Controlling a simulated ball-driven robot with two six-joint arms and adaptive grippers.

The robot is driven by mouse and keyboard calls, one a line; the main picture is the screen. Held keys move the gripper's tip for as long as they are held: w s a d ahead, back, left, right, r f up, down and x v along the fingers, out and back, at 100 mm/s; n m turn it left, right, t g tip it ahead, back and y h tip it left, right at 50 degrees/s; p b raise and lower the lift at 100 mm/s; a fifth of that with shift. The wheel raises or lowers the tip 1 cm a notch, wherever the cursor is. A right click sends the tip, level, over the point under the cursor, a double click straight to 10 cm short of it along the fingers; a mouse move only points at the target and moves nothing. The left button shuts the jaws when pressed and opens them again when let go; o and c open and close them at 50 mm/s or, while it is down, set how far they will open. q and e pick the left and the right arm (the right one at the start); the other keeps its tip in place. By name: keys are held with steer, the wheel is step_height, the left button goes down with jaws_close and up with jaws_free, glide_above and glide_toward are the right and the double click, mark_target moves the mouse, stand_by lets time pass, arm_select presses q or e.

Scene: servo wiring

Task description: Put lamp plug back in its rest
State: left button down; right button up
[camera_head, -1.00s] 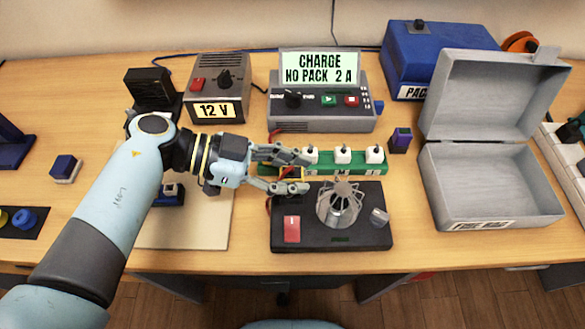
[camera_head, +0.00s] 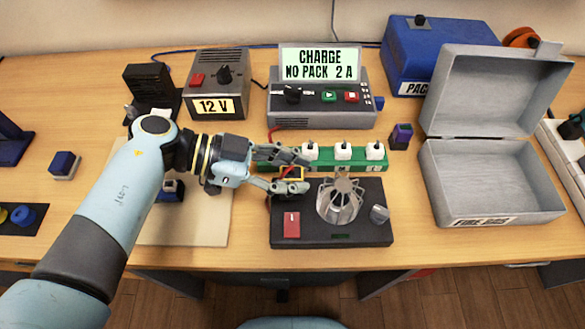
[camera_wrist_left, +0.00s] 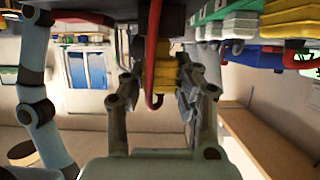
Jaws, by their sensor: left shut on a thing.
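In the head view the fingers partly hide the plug. The gripper is between the left end of the green socket strip (camera_head: 325,168) and the black lamp base (camera_head: 335,238). I cannot tell whether the plug touches either. Which part is the rest is unclear. My right gripper is not in view.
White plugs (camera_head: 343,150) stand in the strip. A ribbed metal dome (camera_head: 340,201) and a red switch (camera_head: 291,225) are on the black base. The charger (camera_head: 322,107) is behind, the open grey case (camera_head: 477,190) to the right. A pale board (camera_head: 185,228) lies under my arm.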

arm_select(q)
steer(key=shift+f+b, duration=0.4)
steer(key=shift+f, duration=0.3)
steer(key=c, duration=0.9)
jaws_free()
steer(key=shift+c, duration=0.2)
steer(key=v, duration=1.2)
